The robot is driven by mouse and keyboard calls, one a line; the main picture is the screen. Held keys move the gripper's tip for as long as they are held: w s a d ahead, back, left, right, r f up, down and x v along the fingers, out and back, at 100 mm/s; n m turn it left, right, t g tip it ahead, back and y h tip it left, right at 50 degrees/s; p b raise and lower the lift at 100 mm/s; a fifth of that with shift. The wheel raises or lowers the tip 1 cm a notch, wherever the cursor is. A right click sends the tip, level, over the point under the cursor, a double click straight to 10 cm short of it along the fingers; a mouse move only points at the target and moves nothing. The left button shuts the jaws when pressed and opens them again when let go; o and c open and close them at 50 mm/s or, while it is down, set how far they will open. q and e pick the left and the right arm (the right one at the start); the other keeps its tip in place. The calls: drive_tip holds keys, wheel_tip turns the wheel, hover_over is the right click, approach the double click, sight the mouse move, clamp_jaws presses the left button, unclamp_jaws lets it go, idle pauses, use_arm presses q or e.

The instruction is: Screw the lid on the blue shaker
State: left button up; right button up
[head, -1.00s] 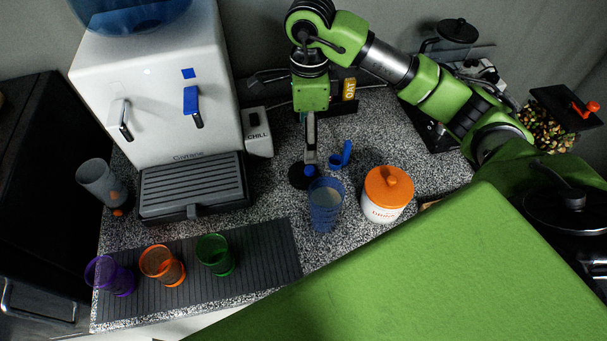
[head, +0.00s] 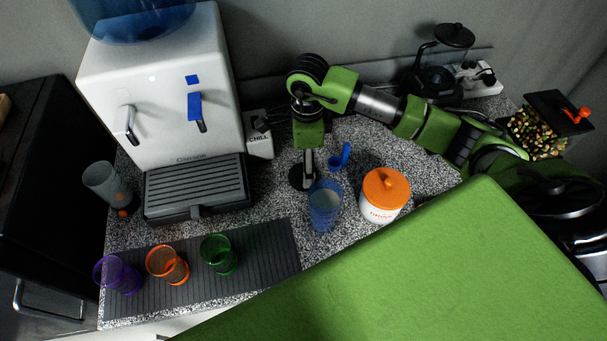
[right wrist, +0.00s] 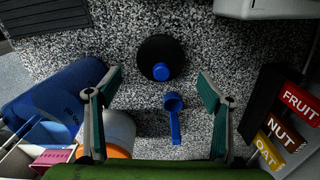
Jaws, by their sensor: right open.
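The blue shaker (head: 325,208) is a translucent blue cup standing open on the speckled counter, with something pale inside. It also shows at the left of the right wrist view (right wrist: 62,92). The lid, a black disc with a blue knob, lies flat on the counter behind and left of the shaker (head: 297,179); it shows whole in the right wrist view (right wrist: 160,60). My right gripper (right wrist: 158,85) is open and empty, pointing down above the lid, which appears between and beyond its fingers. In the head view it hides the knob. My left gripper is out of view.
A blue scoop (head: 340,158) lies close to the lid. A white jar with orange lid (head: 384,197) stands right of the shaker. A water dispenser (head: 160,90) is at left. Purple, orange and green cups (head: 219,256) stand on a ribbed mat (head: 265,265). A grey cup (head: 105,183) leans at far left.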

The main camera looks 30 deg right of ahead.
drive_tip(key=f, duration=0.1)
drive_tip(key=f+p, duration=0.2)
drive_tip(key=shift+w+a+f, duration=0.1)
drive_tip(key=shift+a+f, duration=0.2)
drive_tip(key=shift+f, duration=0.6)
drive_tip(key=c, duration=1)
